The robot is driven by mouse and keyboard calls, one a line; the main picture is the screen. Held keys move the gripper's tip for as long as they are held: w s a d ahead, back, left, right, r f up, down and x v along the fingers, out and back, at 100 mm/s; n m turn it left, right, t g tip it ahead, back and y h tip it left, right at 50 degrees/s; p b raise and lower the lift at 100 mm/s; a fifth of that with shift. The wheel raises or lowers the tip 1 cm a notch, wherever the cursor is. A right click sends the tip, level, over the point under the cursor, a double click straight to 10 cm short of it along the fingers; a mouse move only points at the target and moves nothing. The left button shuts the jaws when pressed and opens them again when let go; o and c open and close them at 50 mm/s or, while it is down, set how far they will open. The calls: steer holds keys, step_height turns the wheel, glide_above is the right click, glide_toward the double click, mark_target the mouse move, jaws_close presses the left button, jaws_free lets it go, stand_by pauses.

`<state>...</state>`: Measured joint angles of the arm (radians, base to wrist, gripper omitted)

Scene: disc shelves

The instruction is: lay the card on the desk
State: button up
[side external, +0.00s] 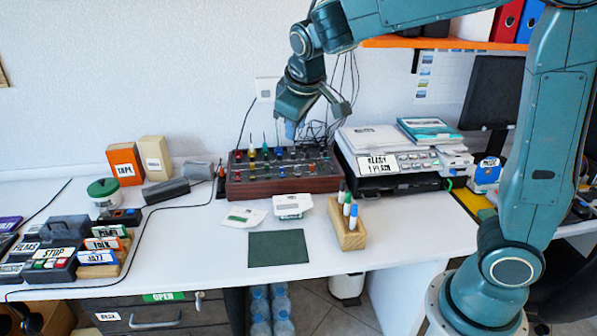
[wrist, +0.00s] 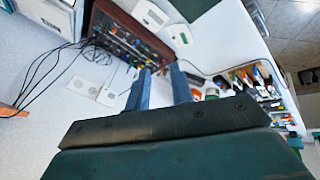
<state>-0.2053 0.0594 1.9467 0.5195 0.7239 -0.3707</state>
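My gripper (side external: 312,112) is raised above the back of the desk, over the knob panel. Its two fingers are apart with nothing visible between them; the wrist view shows the same gap (wrist: 160,88). A small white card-like piece with a green mark (side external: 243,216) lies on the white desk (side external: 200,250) in front of the panel. A thicker white piece with a printed label (side external: 293,206) lies to its right. I cannot tell which of them is the card. Both appear near the top of the wrist view, the flat one (wrist: 181,35) and the thicker one (wrist: 150,14).
A dark green mat (side external: 278,248) lies near the desk's front edge. A knob panel (side external: 284,173) stands behind the white pieces, a wooden marker block (side external: 347,232) to the right, and a printer (side external: 395,160) behind it. Labelled boxes (side external: 75,248) crowd the left.

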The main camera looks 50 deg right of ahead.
steer(key=s+a+m+t+y, duration=0.1)
steer(key=s+a+y, duration=0.1)
steer(key=s, duration=2.1)
steer(key=shift+s+f+m+y, duration=0.15)
steer(key=shift+s+m+y, duration=0.2)
steer(key=shift+y, duration=0.45)
